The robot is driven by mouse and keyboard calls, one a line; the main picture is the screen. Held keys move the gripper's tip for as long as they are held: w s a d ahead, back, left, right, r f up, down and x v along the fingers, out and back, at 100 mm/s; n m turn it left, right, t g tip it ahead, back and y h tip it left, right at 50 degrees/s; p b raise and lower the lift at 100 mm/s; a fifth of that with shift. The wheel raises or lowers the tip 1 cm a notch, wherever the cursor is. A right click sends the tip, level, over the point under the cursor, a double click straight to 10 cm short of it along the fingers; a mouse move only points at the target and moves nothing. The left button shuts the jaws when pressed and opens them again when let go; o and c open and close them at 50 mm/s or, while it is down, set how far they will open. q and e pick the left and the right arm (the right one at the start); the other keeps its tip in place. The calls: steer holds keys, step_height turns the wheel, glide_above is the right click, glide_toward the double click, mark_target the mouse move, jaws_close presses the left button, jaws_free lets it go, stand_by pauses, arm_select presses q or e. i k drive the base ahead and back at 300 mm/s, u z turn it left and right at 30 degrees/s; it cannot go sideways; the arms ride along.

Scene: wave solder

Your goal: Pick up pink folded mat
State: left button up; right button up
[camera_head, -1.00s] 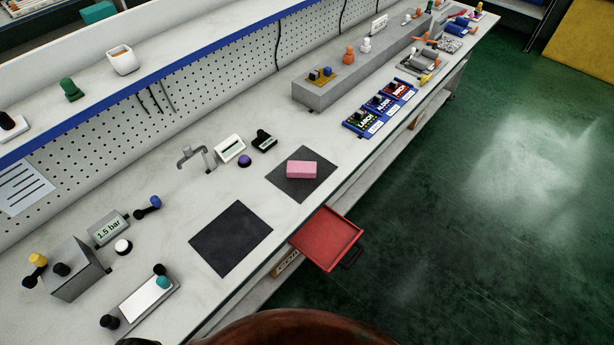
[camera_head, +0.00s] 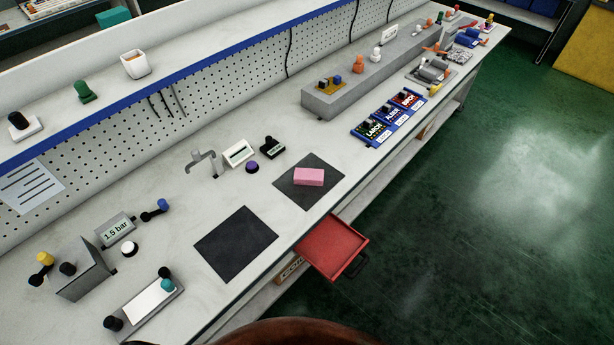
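The pink folded mat (camera_head: 309,177) is a small pink block lying flat on a dark square pad (camera_head: 290,192) near the front edge of the bench. It is fully visible and nothing touches it from above. Neither of my grippers shows in the head view, so I cannot see their position or state.
A red open drawer or tray (camera_head: 333,246) juts out from the bench front below the pad. A second dark pad (camera_head: 236,245) lies to the left. A small tap (camera_head: 203,162) and a purple knob (camera_head: 252,167) stand behind.

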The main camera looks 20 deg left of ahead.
mark_target(306, 177)
steer(key=z, duration=0.3)
steer(key=k, duration=0.35)
steer(key=z, duration=0.95)
steer(key=k, duration=1)
steer(key=z, duration=0.65)
steer(key=i, duration=1.8)
steer(key=u, duration=0.7)
steer(key=i, duration=1.55)
steer(key=u, duration=1.9)
steer(key=i, duration=0.9)
steer(key=u, duration=0.95)
